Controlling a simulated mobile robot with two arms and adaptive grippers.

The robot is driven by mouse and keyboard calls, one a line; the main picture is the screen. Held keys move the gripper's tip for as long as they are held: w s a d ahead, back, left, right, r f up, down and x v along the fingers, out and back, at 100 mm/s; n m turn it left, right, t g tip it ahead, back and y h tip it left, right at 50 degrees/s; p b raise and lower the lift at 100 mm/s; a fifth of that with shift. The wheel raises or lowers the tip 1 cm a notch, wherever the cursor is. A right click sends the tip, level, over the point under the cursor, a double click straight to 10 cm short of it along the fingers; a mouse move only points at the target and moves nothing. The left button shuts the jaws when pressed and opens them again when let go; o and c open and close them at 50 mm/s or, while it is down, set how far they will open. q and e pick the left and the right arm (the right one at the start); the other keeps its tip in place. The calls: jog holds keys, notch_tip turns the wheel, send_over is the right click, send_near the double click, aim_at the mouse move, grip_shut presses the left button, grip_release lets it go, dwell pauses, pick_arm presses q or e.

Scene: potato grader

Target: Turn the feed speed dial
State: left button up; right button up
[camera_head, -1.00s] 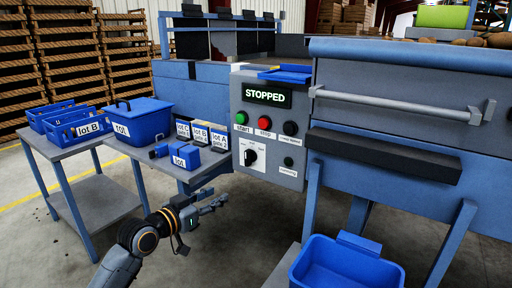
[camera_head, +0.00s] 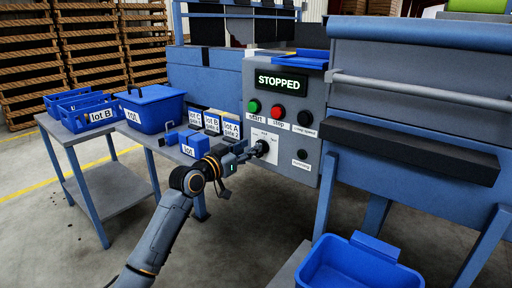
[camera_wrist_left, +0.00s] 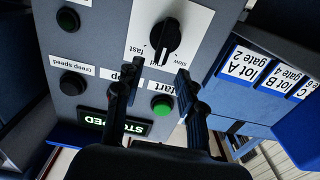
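The feed speed dial (camera_wrist_left: 165,36) is a black knob on a white plate marked slow and fast, in the left wrist view. In the head view the dial (camera_head: 262,147) shows small on the lower part of the grey control panel (camera_head: 318,172), partly behind my gripper. My left gripper (camera_head: 252,152) is at the dial's left side in the head view. In the left wrist view its two fingers (camera_wrist_left: 152,82) are spread apart, with nothing between them, and the dial lies just beyond their tips. I cannot tell whether they touch it. My right gripper is not in view.
The panel display (camera_head: 281,82) reads STOPPED. A green start button (camera_head: 254,106), a red stop button (camera_head: 278,112) and a black creep speed button (camera_head: 305,118) sit above the dial. A blue bin (camera_head: 357,265) is lower right.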

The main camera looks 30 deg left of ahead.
aim_at(257, 142)
pick_arm(q)
jog(key=shift+w+d+b, duration=0.15)
jog(key=shift+w+b, duration=0.3)
jog(key=shift+w, duration=1.55)
grip_shut()
